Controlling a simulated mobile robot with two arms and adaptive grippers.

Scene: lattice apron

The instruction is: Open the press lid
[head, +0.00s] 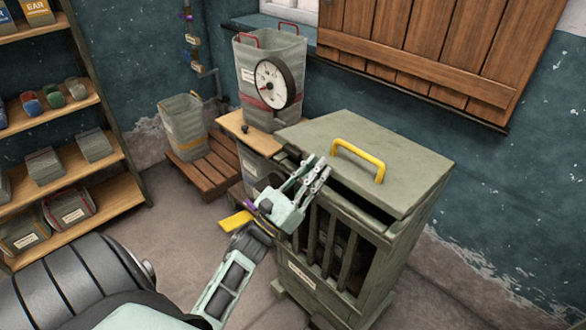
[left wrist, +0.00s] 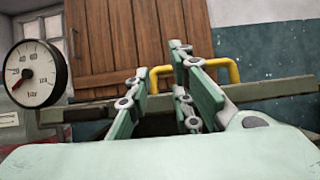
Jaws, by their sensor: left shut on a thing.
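The press is a grey-green box with a slatted front (head: 335,245). Its flat lid (head: 415,165) carries a yellow bar handle (head: 360,160). A dark gap shows under the lid's front edge, so the lid sits slightly raised. My left gripper (head: 314,172) is at the front left of the lid, shut on the lid's front edge; the exact contact is partly hidden by the fingers. In the left wrist view, the fingers (left wrist: 160,90) stand across the lid's edge (left wrist: 270,90), with the yellow handle (left wrist: 235,75) behind them. My right gripper is not in view.
A round gauge (head: 272,83) stands before a grey bin (head: 285,50) left of the press. Another bin (head: 184,125) sits on a wooden pallet (head: 205,175). Shelves (head: 75,170) stand at left. A wooden shutter (head: 420,50) hangs on the wall behind the lid.

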